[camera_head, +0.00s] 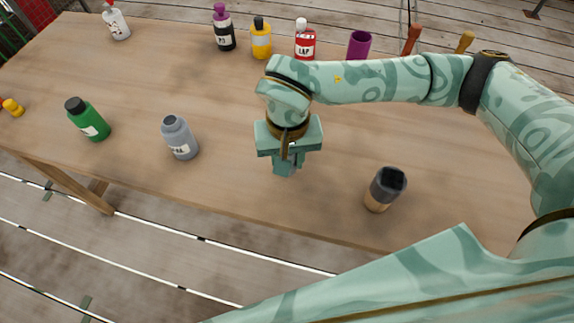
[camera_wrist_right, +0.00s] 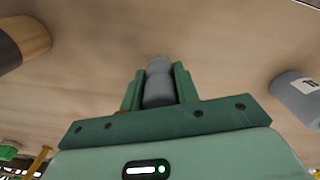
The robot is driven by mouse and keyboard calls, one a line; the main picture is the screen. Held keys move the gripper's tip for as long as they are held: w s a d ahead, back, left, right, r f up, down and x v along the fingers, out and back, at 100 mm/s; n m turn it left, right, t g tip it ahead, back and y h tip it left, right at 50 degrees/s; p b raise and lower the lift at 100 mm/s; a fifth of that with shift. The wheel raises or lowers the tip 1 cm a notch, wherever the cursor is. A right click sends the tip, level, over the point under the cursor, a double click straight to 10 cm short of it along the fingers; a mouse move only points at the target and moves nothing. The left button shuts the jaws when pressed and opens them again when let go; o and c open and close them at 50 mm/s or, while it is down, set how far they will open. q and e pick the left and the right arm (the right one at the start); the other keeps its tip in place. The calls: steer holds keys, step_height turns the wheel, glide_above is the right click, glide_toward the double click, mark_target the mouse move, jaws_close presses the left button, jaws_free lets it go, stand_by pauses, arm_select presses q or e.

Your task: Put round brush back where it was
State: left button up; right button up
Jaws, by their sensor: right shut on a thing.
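My right gripper (camera_head: 286,168) is low over the middle of the table near its front edge. In the right wrist view its fingers (camera_wrist_right: 159,88) are shut on a small grey rounded thing (camera_wrist_right: 158,82) with a narrower end. The head view mostly hides it behind the fingers. A short cylinder with a dark top and pale wooden lower part (camera_head: 385,188) stands right of the gripper; it also shows in the right wrist view (camera_wrist_right: 28,40). I cannot tell for sure which of these is the round brush. My left gripper is out of view.
A grey bottle (camera_head: 180,138) and a green bottle (camera_head: 88,120) stand left on the wooden table (camera_head: 180,85). Along the back are black (camera_head: 224,30), yellow (camera_head: 261,40) and red (camera_head: 305,42) bottles, a purple cup (camera_head: 359,45) and an orange handle (camera_head: 412,40). The middle left is clear.

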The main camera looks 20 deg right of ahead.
step_height(320, 180, down, 3)
steer(key=shift+f+b, duration=0.2)
steer(key=shift+b, duration=0.3)
steer(key=shift+r, duration=0.1)
steer(key=o, duration=1)
step_height(320, 180, up, 12)
steer(key=p, duration=0.3)
steer(key=shift+w, duration=0.1)
